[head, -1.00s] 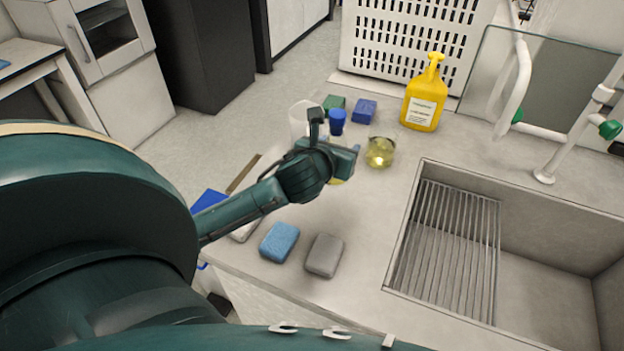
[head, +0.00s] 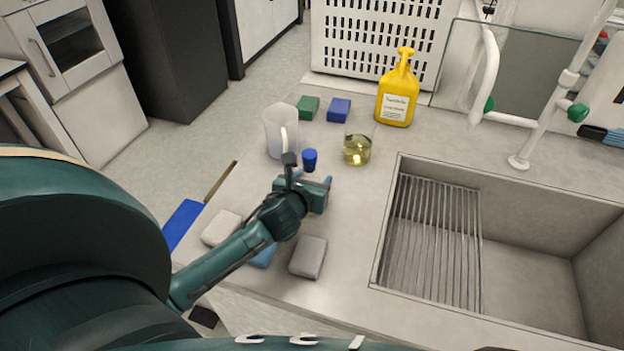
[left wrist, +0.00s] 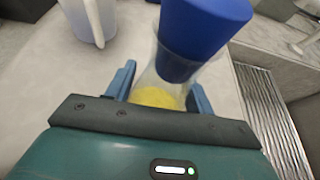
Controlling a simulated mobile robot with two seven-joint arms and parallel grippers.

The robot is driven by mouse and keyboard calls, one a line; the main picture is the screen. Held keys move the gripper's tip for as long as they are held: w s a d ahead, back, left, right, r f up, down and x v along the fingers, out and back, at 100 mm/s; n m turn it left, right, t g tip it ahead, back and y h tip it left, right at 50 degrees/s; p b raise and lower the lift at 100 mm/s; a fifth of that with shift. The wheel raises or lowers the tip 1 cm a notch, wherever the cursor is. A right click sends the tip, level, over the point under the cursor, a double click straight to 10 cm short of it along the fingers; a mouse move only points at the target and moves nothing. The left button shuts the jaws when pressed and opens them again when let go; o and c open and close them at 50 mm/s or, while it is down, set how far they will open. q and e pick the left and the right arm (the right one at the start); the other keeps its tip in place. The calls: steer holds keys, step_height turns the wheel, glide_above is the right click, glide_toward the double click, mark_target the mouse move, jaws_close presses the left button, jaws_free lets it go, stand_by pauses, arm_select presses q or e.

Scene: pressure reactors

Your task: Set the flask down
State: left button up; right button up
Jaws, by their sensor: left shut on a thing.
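The flask is clear glass with yellow contents and a blue stopper. In the left wrist view the flask (left wrist: 158,97) stands between the two blue fingers of my left gripper (left wrist: 160,90), which is shut on it. The stopper covers its upper part there. In the head view my left gripper (head: 318,186) is over the counter, and only the blue stopper of the flask (head: 310,158) shows clearly behind it. The flask's body is mostly hidden. I cannot tell whether its base touches the counter (head: 345,215). My right gripper is not in view.
A glass beaker with yellow liquid (head: 357,149) and a clear jug (head: 281,132) stand close behind the gripper. Grey (head: 308,257), blue and whitish sponges lie near the front edge. A yellow bottle (head: 397,92) stands at the back. The sink (head: 388,235) opens at right.

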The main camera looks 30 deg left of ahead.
arm_select(q)
steer(key=o, duration=1.1)
steer(key=shift+f, duration=0.1)
steer(key=shift+s+r, duration=0.25)
steer(key=v, duration=1.1)
steer(key=shift+s+d, duration=0.15)
steer(key=shift+s, duration=0.1)
